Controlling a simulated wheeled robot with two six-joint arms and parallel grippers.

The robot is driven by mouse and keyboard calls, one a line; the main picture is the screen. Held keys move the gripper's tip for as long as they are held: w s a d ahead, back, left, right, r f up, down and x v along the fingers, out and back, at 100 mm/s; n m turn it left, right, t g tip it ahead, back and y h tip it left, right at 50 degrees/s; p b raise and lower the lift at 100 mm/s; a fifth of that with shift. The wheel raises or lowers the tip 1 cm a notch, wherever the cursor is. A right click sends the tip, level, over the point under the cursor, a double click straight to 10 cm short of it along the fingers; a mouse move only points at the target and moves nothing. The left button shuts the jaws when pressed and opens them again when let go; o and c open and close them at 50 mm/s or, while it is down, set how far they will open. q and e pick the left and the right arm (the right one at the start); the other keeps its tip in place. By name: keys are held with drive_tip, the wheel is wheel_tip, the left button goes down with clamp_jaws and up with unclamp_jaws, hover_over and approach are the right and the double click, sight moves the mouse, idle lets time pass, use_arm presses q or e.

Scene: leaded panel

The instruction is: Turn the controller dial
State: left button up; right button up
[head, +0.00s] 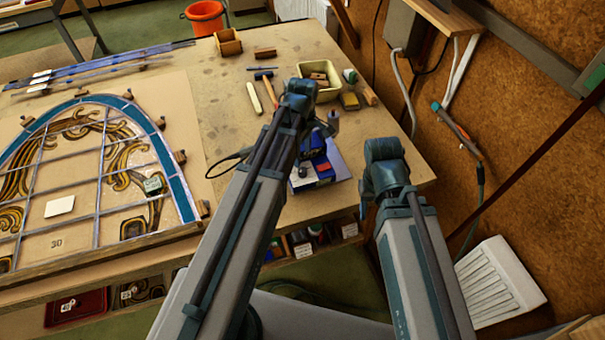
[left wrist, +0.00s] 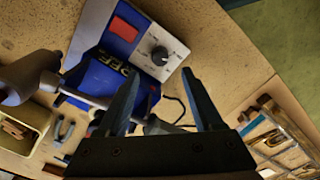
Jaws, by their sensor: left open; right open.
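The controller is a blue box with a pale front panel (left wrist: 178,42), a red switch (left wrist: 124,29) and a round black dial (left wrist: 160,55) with a white mark. In the head view the controller (head: 325,169) sits near the bench's right front corner, partly hidden by my left arm. My left gripper (left wrist: 162,95) is open and empty. Its fingers point toward the controller, with the dial showing between and beyond the fingertips, apart from them. In the head view my left gripper (head: 332,122) is mostly hidden behind its wrist. My right gripper (head: 364,208) is open, right of the controller, mostly hidden by its arm.
A grey-handled tool (left wrist: 30,78) lies across beside the controller. A cream bin (head: 325,92) and small tools stand behind it. The leaded panel (head: 85,185) fills the left of the bench (head: 215,110). A corkboard wall (head: 530,120) bounds the right.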

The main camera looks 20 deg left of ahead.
sight(302, 170)
use_arm(q)
wheel_tip(302, 170, down, 8)
drive_tip(key=b, duration=0.6)
drive_tip(key=shift+b, duration=0.4)
drive_tip(key=shift+r, duration=0.1)
clamp_jaws()
